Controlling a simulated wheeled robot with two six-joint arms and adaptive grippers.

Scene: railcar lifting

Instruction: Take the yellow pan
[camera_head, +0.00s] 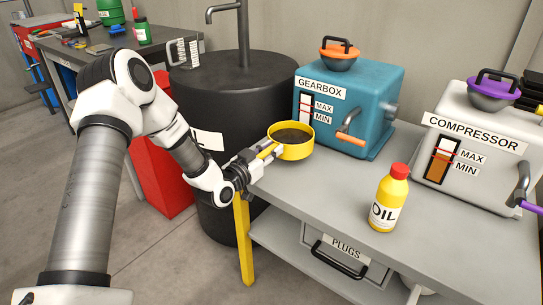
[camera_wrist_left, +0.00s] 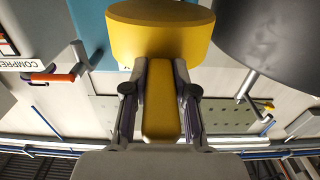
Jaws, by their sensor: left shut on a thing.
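The yellow pan (camera_head: 291,141) is at the left end of the grey bench, in front of the teal gearbox, with dark contents inside. My left gripper (camera_head: 268,153) is shut on its handle. In the left wrist view the yellow handle (camera_wrist_left: 160,103) lies between both fingers of my left gripper (camera_wrist_left: 160,95), and the pan body (camera_wrist_left: 160,33) is beyond the fingertips. I cannot tell whether the pan touches the bench or is held just above it. My right gripper is not in view.
The teal gearbox (camera_head: 372,95) with an orange tap stands behind the pan. An oil bottle (camera_head: 388,200) and a compressor (camera_head: 470,160) stand right on the grey bench (camera_head: 310,195). A black barrel (camera_head: 220,85) is close on the left. A PLUGS drawer (camera_head: 340,252) is below.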

